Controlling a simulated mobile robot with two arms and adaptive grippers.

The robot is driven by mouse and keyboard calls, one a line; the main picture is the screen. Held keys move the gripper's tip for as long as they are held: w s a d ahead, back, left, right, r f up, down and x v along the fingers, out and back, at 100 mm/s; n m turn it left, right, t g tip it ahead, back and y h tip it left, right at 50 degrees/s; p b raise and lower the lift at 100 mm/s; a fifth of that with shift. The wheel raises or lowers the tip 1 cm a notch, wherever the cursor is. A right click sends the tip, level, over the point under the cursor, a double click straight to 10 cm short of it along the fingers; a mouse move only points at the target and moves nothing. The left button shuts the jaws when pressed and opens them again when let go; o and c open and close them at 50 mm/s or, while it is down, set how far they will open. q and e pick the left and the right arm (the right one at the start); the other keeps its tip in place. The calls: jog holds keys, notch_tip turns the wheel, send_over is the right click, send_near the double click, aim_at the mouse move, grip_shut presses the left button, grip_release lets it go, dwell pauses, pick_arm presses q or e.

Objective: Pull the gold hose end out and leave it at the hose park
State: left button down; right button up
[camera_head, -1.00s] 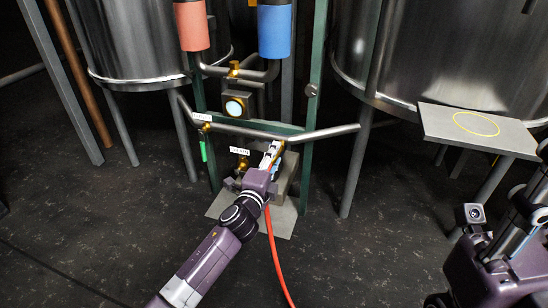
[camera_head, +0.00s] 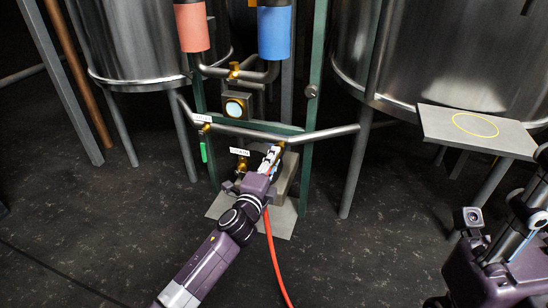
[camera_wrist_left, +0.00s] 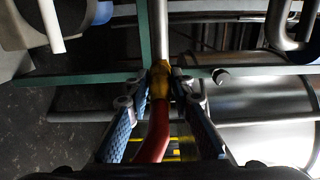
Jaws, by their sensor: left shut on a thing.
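The gold hose end (camera_wrist_left: 160,79) is between the fingers of my left gripper (camera_wrist_left: 165,92) in the left wrist view. It is in line with a metal pipe (camera_wrist_left: 162,25) just beyond it; I cannot tell whether the two still touch. The red hose (camera_wrist_left: 154,140) runs back from it between the fingers. In the head view my left gripper (camera_head: 271,158) is at the pipe stand, hiding most of the hose end, and the red hose (camera_head: 274,252) hangs to the floor. Part of my right arm (camera_head: 505,255) shows at the lower right; its fingers cannot be made out.
A grey shelf (camera_head: 440,122) with a yellow ring marking stands at the right; its ring is empty. Green posts (camera_head: 308,165), a cross pipe (camera_head: 330,131), a gold valve (camera_head: 234,70) and a green handle (camera_head: 203,152) surround the gripper. Steel tanks (camera_head: 410,60) stand behind.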

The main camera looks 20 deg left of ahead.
pick_arm(q)
jog(key=shift+s+r+p, duration=0.1)
jog(key=shift+s+p, duration=0.4)
jog(key=shift+s, duration=1.1)
